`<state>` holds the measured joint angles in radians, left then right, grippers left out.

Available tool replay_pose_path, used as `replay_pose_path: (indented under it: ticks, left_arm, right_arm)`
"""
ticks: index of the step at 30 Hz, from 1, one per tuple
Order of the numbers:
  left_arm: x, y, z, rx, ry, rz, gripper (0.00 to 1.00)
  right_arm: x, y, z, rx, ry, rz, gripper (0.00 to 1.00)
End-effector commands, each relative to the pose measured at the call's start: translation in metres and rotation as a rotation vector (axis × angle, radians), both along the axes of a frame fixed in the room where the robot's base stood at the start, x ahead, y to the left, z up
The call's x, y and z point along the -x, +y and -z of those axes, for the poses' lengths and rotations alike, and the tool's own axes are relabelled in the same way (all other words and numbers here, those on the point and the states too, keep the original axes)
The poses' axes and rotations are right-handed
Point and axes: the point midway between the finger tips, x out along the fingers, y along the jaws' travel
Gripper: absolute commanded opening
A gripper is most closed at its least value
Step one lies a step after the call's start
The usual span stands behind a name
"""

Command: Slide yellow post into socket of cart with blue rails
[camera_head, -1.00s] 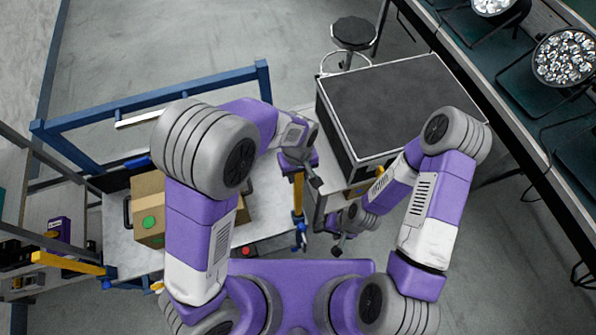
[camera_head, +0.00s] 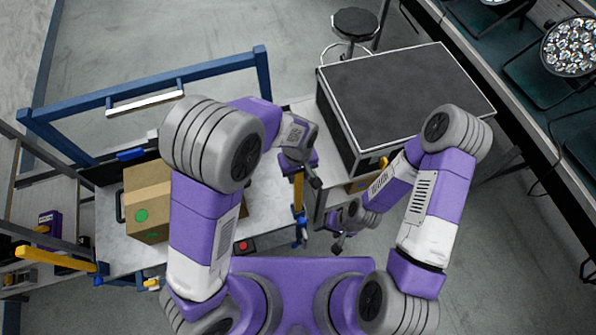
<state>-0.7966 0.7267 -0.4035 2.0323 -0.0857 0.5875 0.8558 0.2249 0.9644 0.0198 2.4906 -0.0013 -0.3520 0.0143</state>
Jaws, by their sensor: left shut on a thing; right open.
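The yellow post (camera_head: 298,188) is upright in my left gripper (camera_head: 299,168), which is shut on its upper part. The post's lower end is just above or at a blue fitting (camera_head: 300,230) at the right edge of the cart; I cannot tell whether it is inside. The cart with blue rails (camera_head: 190,76) stands at the left, with a pale deck (camera_head: 115,243). My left arm hides part of the deck. My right gripper (camera_head: 342,238) is open and empty, to the right of the blue fitting.
A cardboard box (camera_head: 146,200) with a green dot sits on the cart deck. A black-topped case (camera_head: 400,95) stands right of the post, with a stool (camera_head: 355,24) behind it. Another yellow bar (camera_head: 55,259) is at the far left. A bench with par cans (camera_head: 570,48) runs along the right.

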Motion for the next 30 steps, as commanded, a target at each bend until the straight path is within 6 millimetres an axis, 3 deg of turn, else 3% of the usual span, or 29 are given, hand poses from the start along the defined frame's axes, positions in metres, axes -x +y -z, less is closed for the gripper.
replay_pose_path:
  ticks: [11,12,17,26,30]
  left_arm:
    - [0.0,0.0,0.003,0.001,-0.001,0.0,0.09]
    - [0.0,0.0,0.003,0.001,-0.001,0.0,0.41]
    - [0.0,0.0,0.003,0.001,-0.001,0.0,0.65]
    - [0.0,0.0,0.001,0.001,0.0,0.0,0.65]
    - [-0.001,-0.001,-0.015,0.003,-0.004,0.0,0.65]
  right_arm:
    - [0.0,0.0,0.002,0.0,0.0,0.0,0.61]
    - [0.0,0.0,0.002,0.0,0.0,0.0,0.61]
    - [0.0,0.0,0.002,0.0,0.0,0.0,0.61]
    - [0.0,0.0,0.002,0.0,0.0,0.0,0.61]
    - [0.0,0.0,-0.001,0.0,0.0,0.0,0.61]
